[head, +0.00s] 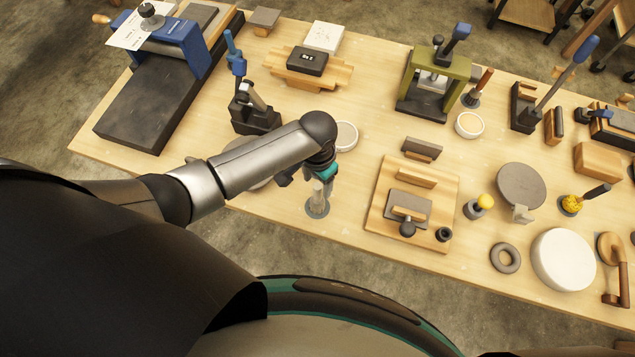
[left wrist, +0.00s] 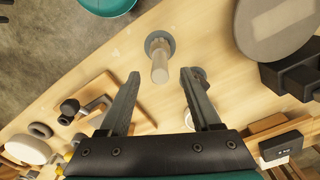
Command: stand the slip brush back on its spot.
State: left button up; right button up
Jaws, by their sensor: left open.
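A pale, upright cylindrical piece (head: 318,193), which may be the slip brush, stands on a grey round spot (head: 317,211) near the table's front edge. The left wrist view shows the same pale piece (left wrist: 160,66) on its grey disc (left wrist: 159,41). My left gripper (head: 310,182) is over it with its fingers apart. In the left wrist view, the near end of the piece lies between my open fingertips (left wrist: 160,76); I see no contact with either finger. The arm hides part of the piece in the head view. My right gripper is not in view.
A wooden board with a block (head: 416,180) lies to the right of the spot. A round white dish (head: 345,135) and a dark stand with a blue handle (head: 252,112) are behind my arm. Another grey disc holds a brown-handled tool (head: 478,88). Bare tabletop surrounds the spot.

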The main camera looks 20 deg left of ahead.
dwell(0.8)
pick_arm(q)
jog(key=shift+r, duration=1.5)
